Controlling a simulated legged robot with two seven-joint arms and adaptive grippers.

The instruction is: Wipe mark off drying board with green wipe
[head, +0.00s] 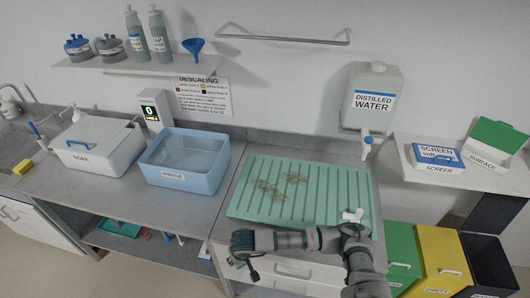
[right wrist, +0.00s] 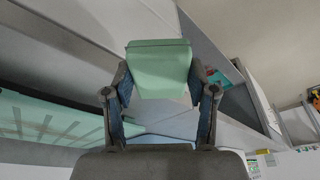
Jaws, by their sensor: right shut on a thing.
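The green ribbed drying board (head: 330,205) lies on the counter in the head view. A brown, patchy mark (head: 268,190) stains its left-middle part, with a second patch (head: 296,179) just to the right. My right gripper (right wrist: 160,98) is shut on a folded pale green wipe (right wrist: 158,68), which sits between its two fingers in the right wrist view. In the head view my right arm reaches leftward across the board's front edge, its gripper (head: 243,252) at the front-left corner; the wipe cannot be made out there. My left gripper is not in view.
A blue RINSE basin (head: 185,160) stands left of the board and a white SOAK box (head: 98,145) further left. A DISTILLED WATER tank (head: 372,97) hangs behind the board. A small white fitting (head: 352,215) shows at its front right. Bins (head: 442,262) stand lower right.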

